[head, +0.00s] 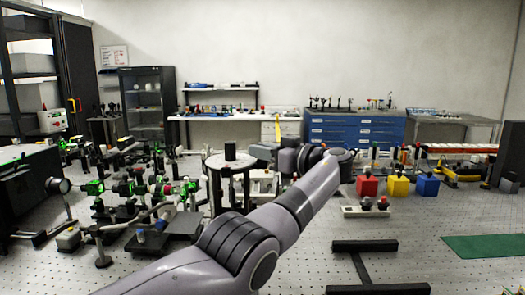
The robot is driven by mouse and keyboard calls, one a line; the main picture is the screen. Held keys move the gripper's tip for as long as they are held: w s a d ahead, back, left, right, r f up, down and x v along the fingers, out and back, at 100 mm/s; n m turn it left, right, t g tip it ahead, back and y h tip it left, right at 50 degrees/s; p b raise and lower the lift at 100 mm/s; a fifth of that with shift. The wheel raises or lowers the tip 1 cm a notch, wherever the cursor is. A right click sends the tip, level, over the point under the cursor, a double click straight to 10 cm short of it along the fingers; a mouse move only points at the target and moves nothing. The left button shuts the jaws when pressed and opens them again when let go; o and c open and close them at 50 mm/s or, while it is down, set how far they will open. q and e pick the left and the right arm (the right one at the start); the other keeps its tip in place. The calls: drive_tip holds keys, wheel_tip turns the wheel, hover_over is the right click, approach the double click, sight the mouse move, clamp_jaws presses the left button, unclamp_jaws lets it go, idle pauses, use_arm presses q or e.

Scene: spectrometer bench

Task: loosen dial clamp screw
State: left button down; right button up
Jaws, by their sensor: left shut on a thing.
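The spectrometer (232,162) stands left of centre on the bench, with a round pale plate on legs and a black cylinder on top. My left arm comes in from the bottom and bends left at the wrist. My left gripper (262,152) is beside the right edge of the round plate. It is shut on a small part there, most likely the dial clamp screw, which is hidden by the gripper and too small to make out. My right gripper is not in view.
Optical mounts with green-lit parts (95,187) crowd the bench at left. Red (367,186), yellow (398,186) and blue (427,187) blocks stand right of my wrist. A black H-shaped base (365,245) and a green mat (485,247) lie at front right. Bare perforated bench lies between them.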

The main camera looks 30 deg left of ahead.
use_arm(q)
drive_tip(key=shift+r, duration=0.4)
drive_tip(key=c, duration=1.1)
unclamp_jaws()
drive_tip(key=shift+c, duration=0.2)
drive_tip(key=shift+f, duration=0.25)
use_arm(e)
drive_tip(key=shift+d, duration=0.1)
